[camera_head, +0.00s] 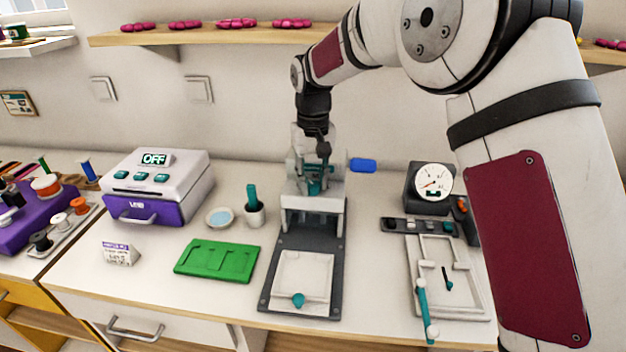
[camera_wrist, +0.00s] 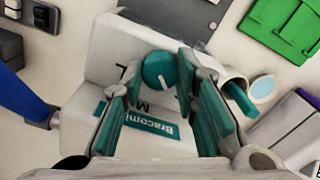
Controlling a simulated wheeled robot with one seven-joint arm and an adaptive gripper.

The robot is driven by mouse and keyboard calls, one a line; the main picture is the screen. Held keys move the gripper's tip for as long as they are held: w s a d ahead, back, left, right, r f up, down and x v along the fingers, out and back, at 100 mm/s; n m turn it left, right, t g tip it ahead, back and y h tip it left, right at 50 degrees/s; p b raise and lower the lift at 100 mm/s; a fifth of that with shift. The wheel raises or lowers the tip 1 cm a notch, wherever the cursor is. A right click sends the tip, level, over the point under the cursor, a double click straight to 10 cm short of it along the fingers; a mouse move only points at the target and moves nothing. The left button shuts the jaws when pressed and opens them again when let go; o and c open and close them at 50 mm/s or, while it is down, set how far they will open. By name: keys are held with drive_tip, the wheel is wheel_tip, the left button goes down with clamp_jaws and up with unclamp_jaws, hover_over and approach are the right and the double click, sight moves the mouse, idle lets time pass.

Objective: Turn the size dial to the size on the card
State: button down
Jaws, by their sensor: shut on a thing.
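The size dial (camera_wrist: 158,70) is a round teal knob with a short white mark, on the white press (camera_wrist: 103,52). Letters L and M show on the press beside it. My gripper (camera_wrist: 160,78) has its teal-padded fingers on both sides of the dial, shut on it. In the head view my gripper (camera_head: 318,172) is at the top of the press (camera_head: 312,205), and the dial is hard to make out there. The white card (camera_head: 120,253) with a purple band stands at the front left of the counter; its print is too small to read.
A green tray (camera_head: 217,260), a teal-handled tool in a cup (camera_head: 254,212) and a small dish (camera_head: 220,217) are left of the press. A white-and-purple machine (camera_head: 157,185) reads OFF. A dial gauge (camera_head: 433,183) and a white jig (camera_head: 445,275) are at the right.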

sight(313, 184)
drive_tip(key=c, duration=1.2)
unclamp_jaws()
drive_tip(key=shift+c, duration=0.2)
wheel_tip(313, 184, up, 12)
